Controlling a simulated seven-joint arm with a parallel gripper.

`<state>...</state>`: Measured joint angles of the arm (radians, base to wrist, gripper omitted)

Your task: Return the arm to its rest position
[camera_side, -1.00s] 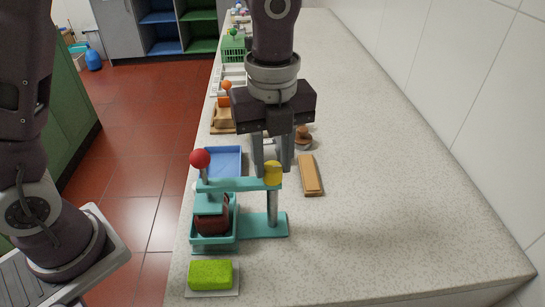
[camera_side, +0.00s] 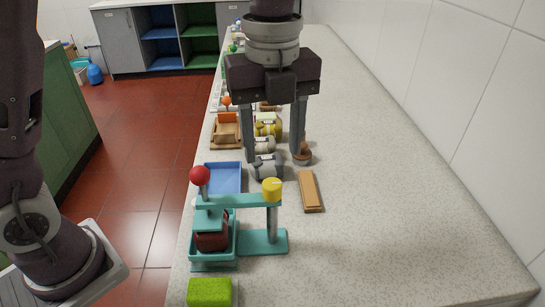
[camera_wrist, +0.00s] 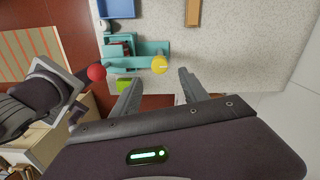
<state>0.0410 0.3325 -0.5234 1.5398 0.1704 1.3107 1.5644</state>
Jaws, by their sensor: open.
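My gripper (camera_side: 274,158) is open and empty in the side view, its two fingers spread wide and pointing down above the stone counter (camera_side: 390,200). It is behind and above the teal press-like stand (camera_side: 262,240), which has a red ball knob (camera_side: 200,175) and a yellow knob (camera_side: 271,190). In the wrist view my gripper (camera_wrist: 157,78) also shows open, with nothing between the fingers. The yellow knob (camera_wrist: 160,64) lies just beyond the fingertips there. A dark red block (camera_side: 212,232) sits in the stand's teal tray.
A green sponge (camera_side: 209,292) is at the front. A blue tray (camera_side: 223,178), a wooden bar (camera_side: 310,190), a round wooden-handled piece (camera_side: 302,155) and several jars (camera_side: 266,143) lie around my gripper. The counter's right side is clear; a tiled wall (camera_side: 450,90) borders it.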

